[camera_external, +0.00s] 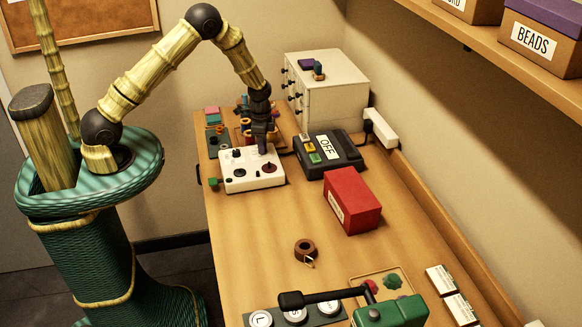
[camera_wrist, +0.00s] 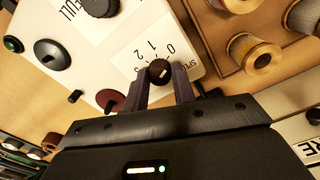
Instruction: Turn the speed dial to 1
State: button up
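The white control box (camera_external: 252,181) stands near the table's left edge. In the wrist view its panel (camera_wrist: 122,77) has a printed speed scale with 0, 1 and 2 readable and other marks partly hidden. The small dark speed dial (camera_wrist: 159,72) is at this scale, with a small pale mark on top. I cannot tell for sure which number the mark points to. My gripper (camera_external: 262,150) reaches down to the back of the box. In the wrist view its two fingers (camera_wrist: 161,80) are on either side of the dial, apparently touching it, with no clear gap.
Other controls on the box include a dark red knob (camera_wrist: 110,100) and a large black knob (camera_wrist: 52,54). A tray of thread spools (camera_wrist: 285,78) lies close beside it. A black device labelled OFF (camera_external: 328,155) and a red box (camera_external: 352,200) stand to the right.

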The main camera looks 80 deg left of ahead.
jog(key=shift+n, duration=0.3)
jog(key=n+b, duration=0.1)
jog(key=n, duration=0.3)
jog(key=shift+b, duration=0.3)
jog(key=n, duration=0.4)
jog(key=shift+b, duration=0.4)
jog(key=shift+w+r+n, duration=0.1)
jog(key=shift+n, duration=0.2)
jog(key=o, duration=1)
notch_tip(320, 180, up, 17)
jog(key=b, duration=0.2)
jog(key=shift+r+b, duration=0.15)
jog(key=shift+b, duration=0.25)
